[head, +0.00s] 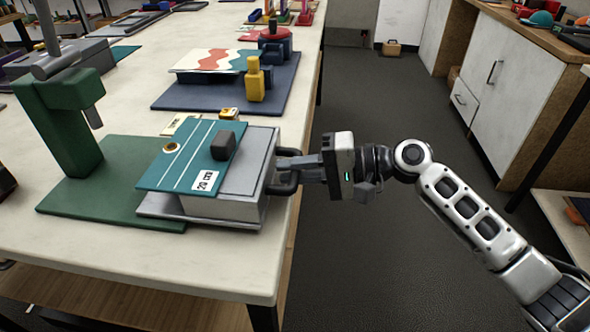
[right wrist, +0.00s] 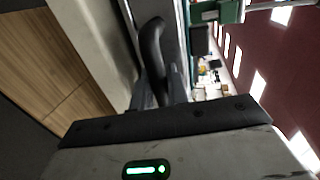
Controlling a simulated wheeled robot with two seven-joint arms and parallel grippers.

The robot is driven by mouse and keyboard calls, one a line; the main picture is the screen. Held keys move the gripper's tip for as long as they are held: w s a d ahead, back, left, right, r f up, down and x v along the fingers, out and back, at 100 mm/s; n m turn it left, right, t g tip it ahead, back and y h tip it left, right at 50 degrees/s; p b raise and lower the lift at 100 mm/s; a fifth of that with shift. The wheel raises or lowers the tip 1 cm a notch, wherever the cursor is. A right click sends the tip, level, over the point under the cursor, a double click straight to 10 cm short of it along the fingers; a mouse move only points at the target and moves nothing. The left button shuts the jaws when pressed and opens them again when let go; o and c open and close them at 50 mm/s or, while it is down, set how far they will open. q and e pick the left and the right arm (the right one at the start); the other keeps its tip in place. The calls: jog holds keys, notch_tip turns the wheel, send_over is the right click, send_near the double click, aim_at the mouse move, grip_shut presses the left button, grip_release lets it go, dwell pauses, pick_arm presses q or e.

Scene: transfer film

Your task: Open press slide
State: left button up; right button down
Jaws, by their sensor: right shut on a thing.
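The green press (head: 66,120) stands on a green base plate at the left of the white table in the head view. Its grey slide (head: 228,205) sits at the plate's right side, with a teal sheet (head: 185,150) on top that carries a dark block (head: 223,146) and a white label. A black handle (head: 284,186) sticks out from the slide's right face. My right gripper (head: 290,165) is shut on this handle, reaching in from the right. In the right wrist view the handle (right wrist: 152,45) lies between the fingers. My left gripper is not in view.
A blue mat (head: 190,96) with a patterned sheet (head: 210,60) and a yellow figure (head: 255,82) lies behind the press. Dark floor (head: 400,110) is open to the right of the table edge. A wooden-topped cabinet (head: 500,70) stands at the far right.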

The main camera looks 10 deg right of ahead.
jog(key=c, duration=1.4)
grip_release()
jog(key=shift+d, duration=0.1)
jog(key=b+v, duration=0.2)
jog(key=v, duration=1.3)
jog(key=shift+s+d+b, duration=0.15)
jog(key=shift+d+b, duration=0.2)
jog(key=s+a+f+t+h, duration=0.1)
jog(key=s+a+f+h, duration=0.15)
jog(key=f, duration=0.65)
jog(key=s+a+f+t+h, duration=0.1)
jog(key=a+f+h, duration=0.2)
jog(key=f, duration=0.7)
jog(key=s+a+f+n+t+h, duration=0.3)
jog(key=s+a+f+n+h, duration=0.2)
jog(key=s, duration=0.4)
jog(key=shift+a+f+n+p, duration=0.4)
jog(key=shift+f+n, duration=0.15)
jog(key=shift+n, duration=0.05)
